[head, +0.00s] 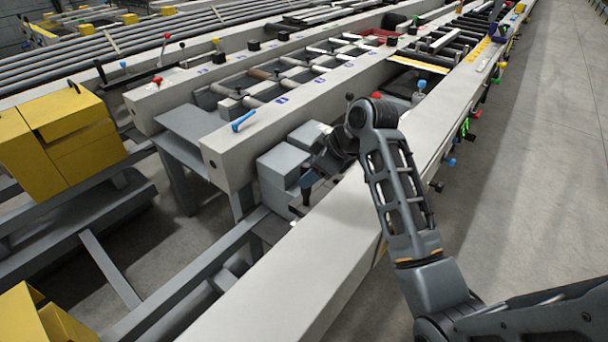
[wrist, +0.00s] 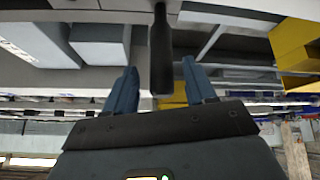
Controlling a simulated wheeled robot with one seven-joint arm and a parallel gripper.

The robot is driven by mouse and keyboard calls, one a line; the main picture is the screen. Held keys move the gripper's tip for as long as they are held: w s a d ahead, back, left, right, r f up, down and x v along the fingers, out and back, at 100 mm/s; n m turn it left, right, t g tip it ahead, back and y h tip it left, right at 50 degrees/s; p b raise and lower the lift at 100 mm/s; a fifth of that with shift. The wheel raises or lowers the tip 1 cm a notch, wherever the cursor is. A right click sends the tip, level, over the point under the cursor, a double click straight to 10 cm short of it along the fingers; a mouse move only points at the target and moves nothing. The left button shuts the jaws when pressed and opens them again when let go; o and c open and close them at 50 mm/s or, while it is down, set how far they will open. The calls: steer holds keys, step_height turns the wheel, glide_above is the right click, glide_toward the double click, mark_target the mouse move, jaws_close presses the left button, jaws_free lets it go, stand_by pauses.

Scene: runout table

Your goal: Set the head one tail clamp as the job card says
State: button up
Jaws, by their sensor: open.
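A grey block-like housing (head: 283,168), perhaps the tail clamp, stands between the two pale beams in the head view. My gripper (head: 309,185) is down beside its right side, partly hidden by my arm. In the wrist view my gripper (wrist: 159,66) is open, with its two blue fingers apart. A dark rod-like handle (wrist: 161,50) shows between the fingers, and I see no finger touching it. I cannot tell from this view how deep it lies between them. No job card can be read.
A blue lever (head: 242,121) sits on the pale beam (head: 226,150) to the left. The near beam (head: 290,265) runs under my arm. Yellow boxes (head: 57,138) stand at the left. The floor (head: 540,150) at the right is clear.

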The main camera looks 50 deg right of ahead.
steer(key=shift+w+a+f+n+g+y+p, duration=0.2)
steer(key=shift+w+f+n+g, duration=0.15)
steer(key=shift+w+f+g, duration=0.15)
steer(key=shift+w+a+f+n+g+y+p, duration=0.1)
steer(key=shift+w+f+n+g+y, duration=0.1)
steer(key=shift+w+f+n+g, duration=0.25)
steer(key=shift+w+a+f+n+g+y+p, duration=0.1)
steer(key=shift+w+f+n+g+y+p, duration=0.15)
steer(key=shift+f+g, duration=0.3)
steer(key=shift+f, duration=0.1)
jaws_close()
